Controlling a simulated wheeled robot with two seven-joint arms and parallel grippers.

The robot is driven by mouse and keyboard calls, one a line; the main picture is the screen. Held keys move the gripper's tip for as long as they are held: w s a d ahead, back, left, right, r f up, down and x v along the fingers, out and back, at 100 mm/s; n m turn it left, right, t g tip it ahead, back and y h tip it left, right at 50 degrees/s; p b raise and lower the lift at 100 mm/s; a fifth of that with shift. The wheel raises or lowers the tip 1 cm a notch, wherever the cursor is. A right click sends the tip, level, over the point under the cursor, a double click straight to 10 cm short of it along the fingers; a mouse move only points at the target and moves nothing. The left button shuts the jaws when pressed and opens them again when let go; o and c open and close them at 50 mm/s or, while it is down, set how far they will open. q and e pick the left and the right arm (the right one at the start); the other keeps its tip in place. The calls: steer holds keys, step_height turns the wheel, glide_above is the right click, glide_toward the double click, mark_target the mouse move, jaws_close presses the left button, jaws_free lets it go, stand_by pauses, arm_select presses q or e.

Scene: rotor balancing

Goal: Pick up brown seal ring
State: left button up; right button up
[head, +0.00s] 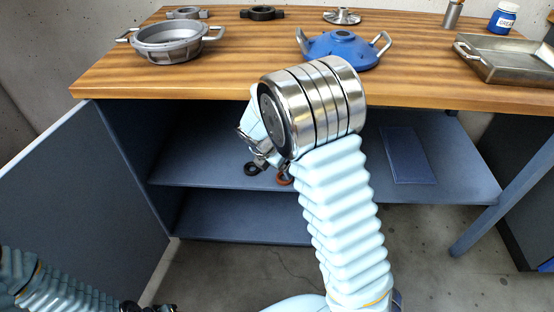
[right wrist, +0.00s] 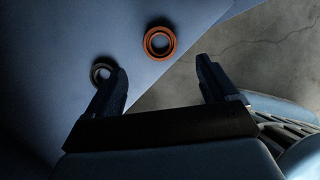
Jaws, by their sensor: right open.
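The brown seal ring (right wrist: 147,46) lies flat on the blue-grey cabinet shelf near its edge in the right wrist view; in the head view a part of the brown ring (head: 285,179) shows beside my right gripper. A dark seal ring (right wrist: 94,74) lies left of it, partly behind a finger; the dark ring (head: 252,169) also shows in the head view. My right gripper (right wrist: 160,66) is open and empty, with the brown ring ahead of the gap between its fingertips. My left gripper (head: 148,307) is at the bottom edge, too small to read.
The wooden tabletop (head: 205,80) is above the shelf (head: 460,180). On it stand a grey housing (head: 168,45), a blue housing (head: 340,48), a metal tray (head: 500,68) and a blue jar (head: 502,18). An open cabinet door (head: 75,190) is at left. A dark flat panel (head: 408,155) lies on the shelf.

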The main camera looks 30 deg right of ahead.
mark_target(282, 181)
steer(key=shift+d, duration=0.1)
arm_select(q)
steer(key=shift+a+f+b, duration=0.15)
steer(key=shift+f+b, duration=0.35)
steer(key=shift+b, duration=0.05)
arm_select(e)
steer(key=shift+x, duration=3.7)
steer(key=c, duration=1.1)
steer(key=shift+s, duration=0.15)
steer(key=shift+s+a, duration=0.35)
steer(key=shift+s, duration=0.1)
arm_select(q)
steer(key=shift+s+r, duration=0.2)
steer(key=shift+s, duration=0.55)
